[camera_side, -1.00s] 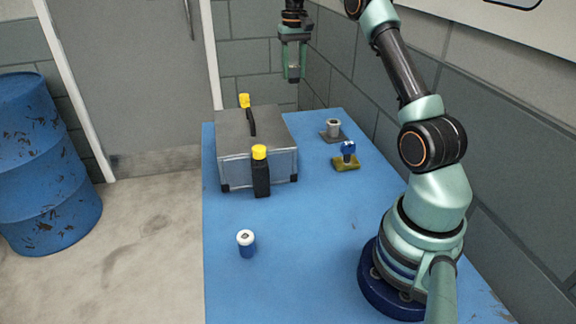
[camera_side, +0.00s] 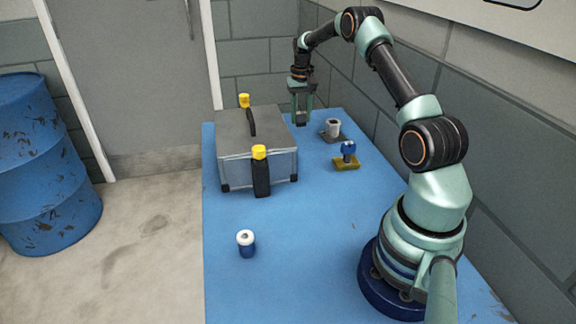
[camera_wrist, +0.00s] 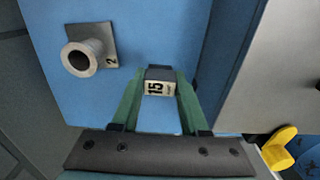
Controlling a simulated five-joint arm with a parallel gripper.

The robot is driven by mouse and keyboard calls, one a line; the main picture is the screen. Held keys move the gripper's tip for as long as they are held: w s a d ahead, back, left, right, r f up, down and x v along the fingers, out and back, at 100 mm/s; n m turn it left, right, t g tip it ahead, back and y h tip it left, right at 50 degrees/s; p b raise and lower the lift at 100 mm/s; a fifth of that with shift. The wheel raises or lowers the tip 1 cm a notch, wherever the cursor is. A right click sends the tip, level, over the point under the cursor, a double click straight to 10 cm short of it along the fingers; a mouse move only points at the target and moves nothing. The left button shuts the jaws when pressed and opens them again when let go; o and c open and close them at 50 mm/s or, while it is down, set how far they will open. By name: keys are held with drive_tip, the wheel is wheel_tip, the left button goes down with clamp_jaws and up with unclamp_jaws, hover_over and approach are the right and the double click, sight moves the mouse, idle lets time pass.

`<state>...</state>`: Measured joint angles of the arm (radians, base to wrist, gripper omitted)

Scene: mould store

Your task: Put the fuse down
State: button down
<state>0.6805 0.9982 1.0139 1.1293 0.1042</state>
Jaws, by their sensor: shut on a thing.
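My gripper (camera_side: 302,121) is low over the far end of the blue table, between the grey case and the wall. In the wrist view my gripper (camera_wrist: 159,76) is shut on the fuse (camera_wrist: 158,88), a small block with a dark top and a pale face marked "15". The fuse cannot be made out clearly in the side view. I cannot tell whether it touches the table.
A grey case (camera_side: 232,172) with black-and-yellow fittings stands to the left. A grey socket (camera_side: 333,126) on a plate marked "2" and a blue knob (camera_side: 348,148) on a yellow base are nearby. A blue-white cylinder (camera_side: 246,250) stands nearer the front. The table (camera_side: 300,240) is clear mid-front.

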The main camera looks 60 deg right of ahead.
sight(301, 121)
drive_tip(key=shift+f, duration=2.4)
drive_tip(key=shift+f, duration=0.15)
drive_tip(key=shift+c, duration=2.1)
unclamp_jaws()
